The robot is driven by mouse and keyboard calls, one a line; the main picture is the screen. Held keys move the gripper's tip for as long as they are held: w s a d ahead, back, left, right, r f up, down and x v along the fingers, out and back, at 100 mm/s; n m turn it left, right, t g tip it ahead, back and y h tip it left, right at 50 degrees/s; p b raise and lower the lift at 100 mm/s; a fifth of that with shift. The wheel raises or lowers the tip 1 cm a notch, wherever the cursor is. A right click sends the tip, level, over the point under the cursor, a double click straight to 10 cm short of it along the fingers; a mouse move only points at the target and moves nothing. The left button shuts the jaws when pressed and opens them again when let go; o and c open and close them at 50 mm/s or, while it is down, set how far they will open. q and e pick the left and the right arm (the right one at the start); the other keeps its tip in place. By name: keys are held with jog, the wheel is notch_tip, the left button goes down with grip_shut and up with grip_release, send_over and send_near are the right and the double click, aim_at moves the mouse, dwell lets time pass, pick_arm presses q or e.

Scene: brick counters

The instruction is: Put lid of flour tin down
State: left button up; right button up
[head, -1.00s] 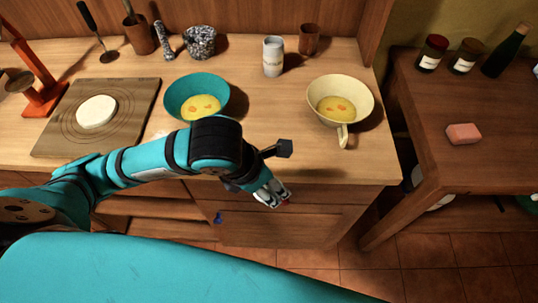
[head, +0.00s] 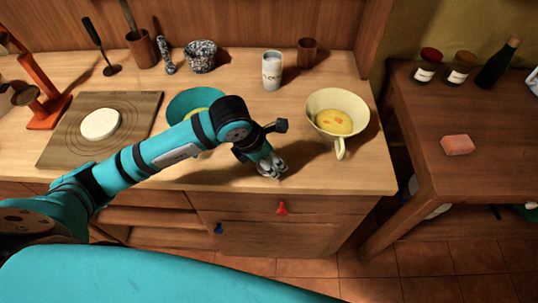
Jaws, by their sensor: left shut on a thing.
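The flour tin (head: 272,72), a pale cylinder with a dark label, stands upright at the back of the counter. My left gripper (head: 271,168) is over the counter's front edge, in front of the tin and well apart from it. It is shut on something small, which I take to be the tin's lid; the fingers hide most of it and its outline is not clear. My right gripper is not in view.
A cream bowl (head: 317,101) with yellow contents is right of my gripper. A teal bowl (head: 176,103) is partly behind my arm. A wooden cup (head: 307,53) stands beside the tin. Bare counter (head: 255,108) lies between the bowls. A drawer with a red knob (head: 282,208) is below.

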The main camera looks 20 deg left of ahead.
pick_arm(q)
jog(key=shift+f, duration=0.2)
jog(key=o, duration=0.8)
jog(key=shift+o, duration=0.8)
jog(key=shift+r, duration=0.15)
jog(key=b+v, duration=0.1)
jog(key=v, duration=1)
jog(key=shift+s+r, duration=0.2)
jog(key=shift+r, duration=0.15)
